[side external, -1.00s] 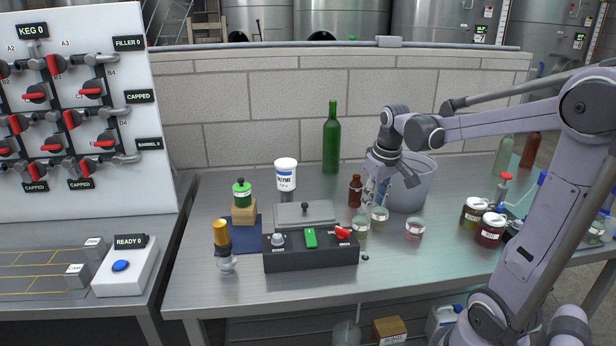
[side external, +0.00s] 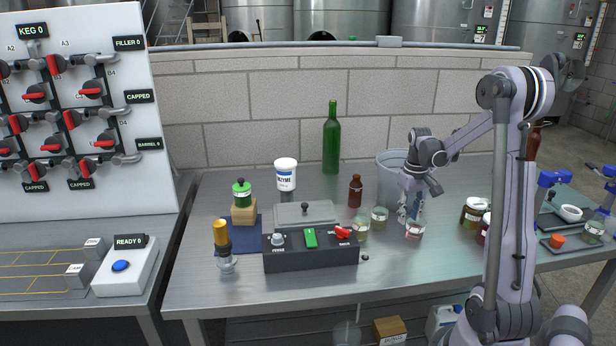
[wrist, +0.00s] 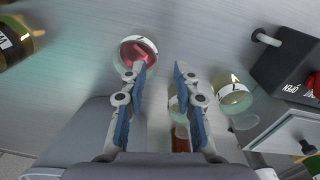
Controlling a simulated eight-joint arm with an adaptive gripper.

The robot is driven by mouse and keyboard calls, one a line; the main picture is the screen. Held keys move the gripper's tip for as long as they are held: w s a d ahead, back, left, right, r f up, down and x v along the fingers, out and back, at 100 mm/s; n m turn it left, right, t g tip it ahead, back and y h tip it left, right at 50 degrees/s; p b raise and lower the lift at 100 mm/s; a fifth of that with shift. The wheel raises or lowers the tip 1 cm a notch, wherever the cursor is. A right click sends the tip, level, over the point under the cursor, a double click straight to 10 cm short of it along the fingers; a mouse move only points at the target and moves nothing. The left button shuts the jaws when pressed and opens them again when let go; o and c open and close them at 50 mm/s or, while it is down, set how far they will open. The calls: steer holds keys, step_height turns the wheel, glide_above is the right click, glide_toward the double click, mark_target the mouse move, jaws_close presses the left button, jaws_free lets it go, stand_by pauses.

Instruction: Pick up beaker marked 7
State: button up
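Three small glass beakers stand on the steel bench. One holds pink liquid (side external: 414,232); in the wrist view that pink beaker (wrist: 136,57) is just beyond my left fingertip. Two hold pale liquid: a front one (side external: 361,232) and a back one (side external: 379,220). In the wrist view, a pale beaker (wrist: 235,98) right of my fingers bears a dark mark, possibly an inverted 7. Another (wrist: 175,105) is partly hidden by my right finger. The pink beaker's mark is unreadable. My gripper (wrist: 162,72) is open and empty; in the side view (side external: 409,216) it is over the pink beaker.
A grey bucket (side external: 389,165) stands behind my gripper, with a brown bottle (side external: 355,192) to its left. A black control box (side external: 311,254) is at front left. Lidded jars (side external: 474,212) stand to the right.

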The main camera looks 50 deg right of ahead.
mark_target(406, 238)
steer(key=shift+s+d+f, duration=0.1)
steer(key=shift+d+f, duration=0.05)
steer(key=shift+f, duration=1.2)
steer(key=shift+s+d+f, duration=0.1)
steer(key=shift+f, duration=1.25)
jaws_close()
